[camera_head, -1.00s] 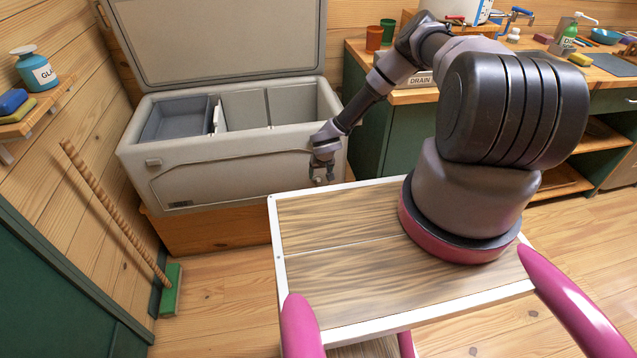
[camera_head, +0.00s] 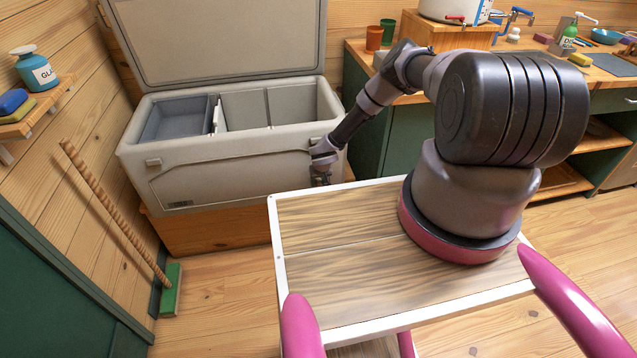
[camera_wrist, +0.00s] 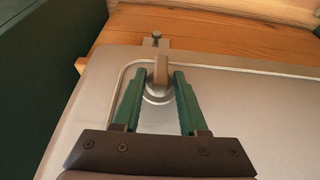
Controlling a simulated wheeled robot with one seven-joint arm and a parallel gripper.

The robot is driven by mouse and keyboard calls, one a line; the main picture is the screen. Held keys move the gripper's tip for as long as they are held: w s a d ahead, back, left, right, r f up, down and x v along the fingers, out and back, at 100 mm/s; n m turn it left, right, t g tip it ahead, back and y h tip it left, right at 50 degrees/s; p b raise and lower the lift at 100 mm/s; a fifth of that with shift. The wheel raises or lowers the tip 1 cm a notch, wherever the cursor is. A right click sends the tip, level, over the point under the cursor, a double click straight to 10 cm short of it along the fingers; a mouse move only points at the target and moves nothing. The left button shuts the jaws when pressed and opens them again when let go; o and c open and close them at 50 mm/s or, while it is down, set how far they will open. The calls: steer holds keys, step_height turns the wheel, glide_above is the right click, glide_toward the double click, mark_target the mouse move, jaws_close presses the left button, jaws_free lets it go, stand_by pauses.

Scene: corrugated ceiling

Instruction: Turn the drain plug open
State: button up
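The drain plug (camera_wrist: 161,71) shows in the wrist view as a tan upright tab on a round pale base, set in the chest's grey face. My gripper (camera_wrist: 160,77) has its two green fingers on either side of the tab, with a narrow gap showing at each side. It is open and does not appear to grip the plug. In the head view my gripper (camera_head: 321,176) is at the right end of the grey cooler chest (camera_head: 230,170), whose lid (camera_head: 220,40) stands open. The plug is hidden there behind my gripper.
A wooden platform (camera_head: 205,234) supports the chest. A green counter (camera_head: 400,130) stands to its right, with cups and a spigot container on top. A broom (camera_head: 120,220) leans at the left wall. Floor in front of the chest is clear.

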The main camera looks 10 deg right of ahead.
jaws_close()
steer(key=shift+a+n+h, duration=0.3)
steer(key=shift+a+h, duration=0.05)
steer(key=shift+h, duration=0.85)
steer(key=shift+a+n+h, duration=0.2)
steer(key=shift+n+h, duration=0.1)
steer(key=shift+h, duration=0.9)
steer(key=shift+a+f+n+t+h, duration=0.15)
steer(key=shift+n+h, duration=0.1)
steer(key=shift+h, duration=0.8)
steer(key=shift+d+f+n+t+h, duration=0.1)
steer(key=shift+n+t+h, duration=0.1)
steer(key=shift+h, duration=0.8)
steer(key=shift+a+f+n+t+h, duration=0.15)
steer(key=shift+n+h, duration=0.1)
steer(key=shift+h, duration=0.8)
steer(key=o, duration=1.1)
jaws_free()
